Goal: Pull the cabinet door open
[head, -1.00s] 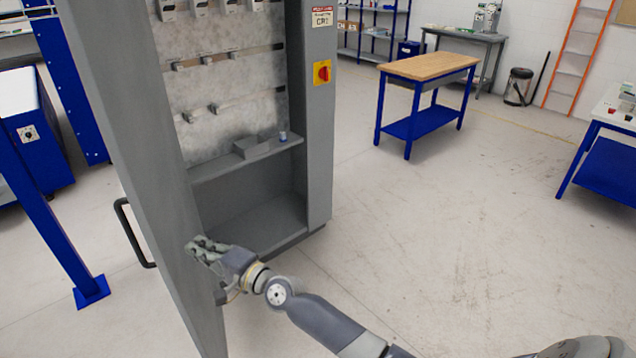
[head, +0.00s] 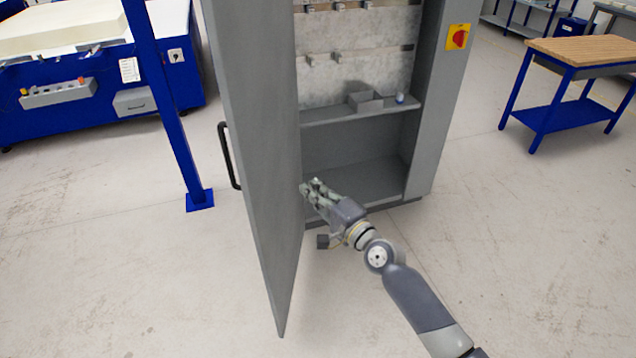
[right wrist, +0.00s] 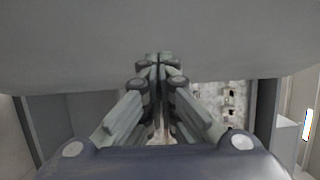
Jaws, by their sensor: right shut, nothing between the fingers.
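The grey cabinet (head: 432,120) stands with its door (head: 262,150) swung well open toward the left. The door's black handle (head: 229,158) is on its far, outer face. My right gripper (head: 308,184) is shut and empty at the inner face of the door, close to it; in the head view I cannot tell whether it touches. In the right wrist view the shut fingers (right wrist: 158,62) point at the grey door surface (right wrist: 150,30), which fills the upper part. My left gripper is not in view.
Inside the cabinet, a shelf (head: 335,116) holds a small grey box (head: 366,101). A blue post (head: 165,110) stands left of the door. A wooden-topped table (head: 585,50) is at right. Floor in front is clear.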

